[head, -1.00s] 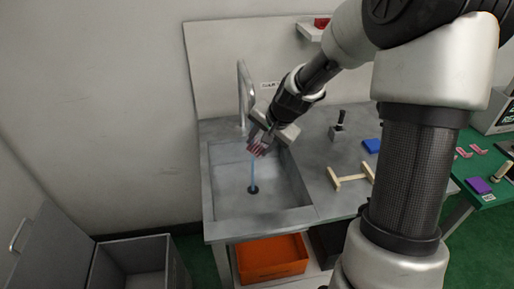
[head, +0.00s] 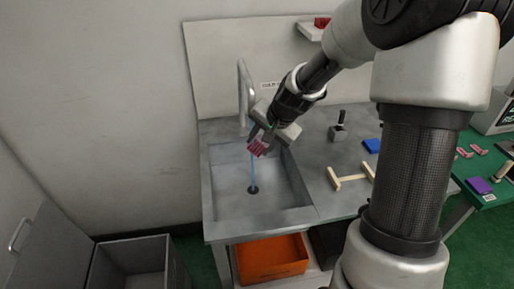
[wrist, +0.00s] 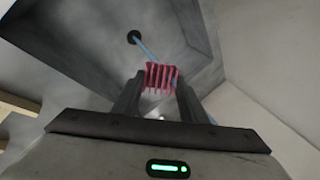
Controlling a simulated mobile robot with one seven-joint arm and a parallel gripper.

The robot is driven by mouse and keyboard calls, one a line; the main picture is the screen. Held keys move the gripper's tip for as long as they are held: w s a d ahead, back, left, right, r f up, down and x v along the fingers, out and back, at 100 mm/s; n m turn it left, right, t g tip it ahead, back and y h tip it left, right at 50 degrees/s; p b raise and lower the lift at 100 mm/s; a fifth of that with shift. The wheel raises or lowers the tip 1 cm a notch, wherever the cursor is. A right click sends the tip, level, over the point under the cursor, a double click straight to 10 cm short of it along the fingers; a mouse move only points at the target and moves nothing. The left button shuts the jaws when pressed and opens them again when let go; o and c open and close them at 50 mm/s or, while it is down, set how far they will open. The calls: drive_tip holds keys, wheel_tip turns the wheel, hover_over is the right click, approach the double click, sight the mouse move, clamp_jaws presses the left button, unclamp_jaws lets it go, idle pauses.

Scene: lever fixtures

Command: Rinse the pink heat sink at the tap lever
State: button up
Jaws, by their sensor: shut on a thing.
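The pink heat sink (head: 257,148) is a small finned block held over the grey sink basin (head: 218,200). My gripper (head: 257,141) is shut on it. In the wrist view the heat sink (wrist: 161,77) sits between the two dark fingers of my gripper (wrist: 160,92), fins showing. A thin blue stream of water (head: 253,172) runs to the dark drain (head: 253,190); it appears right at the heat sink. The tall metal tap (head: 243,90) stands behind the basin. A black-handled lever (head: 340,121) on a grey block stands on the counter to the right.
A wooden rack (head: 350,178) and a blue block (head: 371,146) lie on the counter right of the basin. An orange bin (head: 270,258) is below. A green table (head: 490,165) with pink and purple pieces is at the far right. A grey open bin (head: 130,265) stands lower left.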

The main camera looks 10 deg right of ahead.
drive_tip(key=s+d+b, duration=0.3)
drive_tip(key=s, duration=0.4)
drive_tip(key=shift+s+d+b, duration=0.15)
drive_tip(key=shift+d+b, duration=0.05)
drive_tip(key=shift+b, duration=0.1)
idle(0.5)
idle(1.2)
drive_tip(key=s+d+r+p, duration=0.1)
drive_tip(key=s+d+r, duration=0.1)
drive_tip(key=s+r, duration=0.2)
drive_tip(key=shift+s, duration=0.25)
drive_tip(key=shift+d, duration=0.1)
idle(0.5)
drive_tip(key=w+a+f+n+g+y, duration=0.25)
drive_tip(key=a+n, duration=0.25)
drive_tip(key=n, duration=0.3)
drive_tip(key=shift+n+g+y, duration=0.25)
drive_tip(key=shift+n+g, duration=0.3)
drive_tip(key=shift+n, duration=0.05)
drive_tip(key=r+p, duration=0.2)
drive_tip(key=p, duration=0.5)
drive_tip(key=s+r+p, duration=0.1)
drive_tip(key=r+p, duration=0.1)
drive_tip(key=p, duration=0.5)
drive_tip(key=shift+s+a+r, duration=0.15)
drive_tip(key=shift+r, duration=0.15)
